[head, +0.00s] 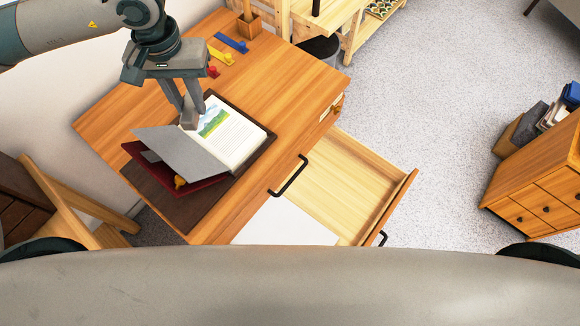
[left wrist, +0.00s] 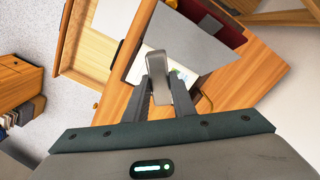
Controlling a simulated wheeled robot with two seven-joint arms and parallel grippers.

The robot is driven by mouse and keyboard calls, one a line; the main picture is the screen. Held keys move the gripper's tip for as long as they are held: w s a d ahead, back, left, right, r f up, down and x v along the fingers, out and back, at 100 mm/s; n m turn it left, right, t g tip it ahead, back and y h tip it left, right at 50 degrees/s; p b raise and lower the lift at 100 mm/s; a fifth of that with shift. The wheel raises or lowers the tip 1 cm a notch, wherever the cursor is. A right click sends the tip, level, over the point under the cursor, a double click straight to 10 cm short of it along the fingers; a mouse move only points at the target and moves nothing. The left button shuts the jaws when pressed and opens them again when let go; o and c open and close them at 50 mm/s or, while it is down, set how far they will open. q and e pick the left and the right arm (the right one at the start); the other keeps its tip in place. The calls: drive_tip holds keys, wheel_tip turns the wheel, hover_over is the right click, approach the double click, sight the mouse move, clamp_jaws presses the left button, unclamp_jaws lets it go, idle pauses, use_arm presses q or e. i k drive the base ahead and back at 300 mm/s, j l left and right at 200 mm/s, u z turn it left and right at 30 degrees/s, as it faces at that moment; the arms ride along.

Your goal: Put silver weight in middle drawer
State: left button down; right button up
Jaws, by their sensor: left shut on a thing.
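My left gripper (head: 187,112) is shut on the silver weight (head: 189,119), a small grey block, just over the open book (head: 234,138). In the left wrist view the weight (left wrist: 156,72) sits between the fingertips. I cannot tell whether it touches the page. An open drawer (head: 342,186) of the desk (head: 120,112) stands pulled out at the front, with a white sheet (head: 280,225) in its left part. The open drawer also shows in the left wrist view (left wrist: 99,48). My right gripper is not in view.
The book's grey and dark red covers (head: 182,150) stand tilted on a brown desk mat (head: 165,187). Yellow, blue and red items (head: 220,54) lie at the desk's back. A chair (head: 60,205) is at left, a small cabinet (head: 540,185) at right. The floor between is clear.

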sight(347, 193)
drive_tip(key=k+l, duration=0.1)
drive_tip(key=l, duration=0.55)
drive_tip(key=k+l, duration=0.1)
drive_tip(key=l, duration=0.5)
drive_tip(key=k+l, duration=0.1)
drive_tip(key=l, duration=0.55)
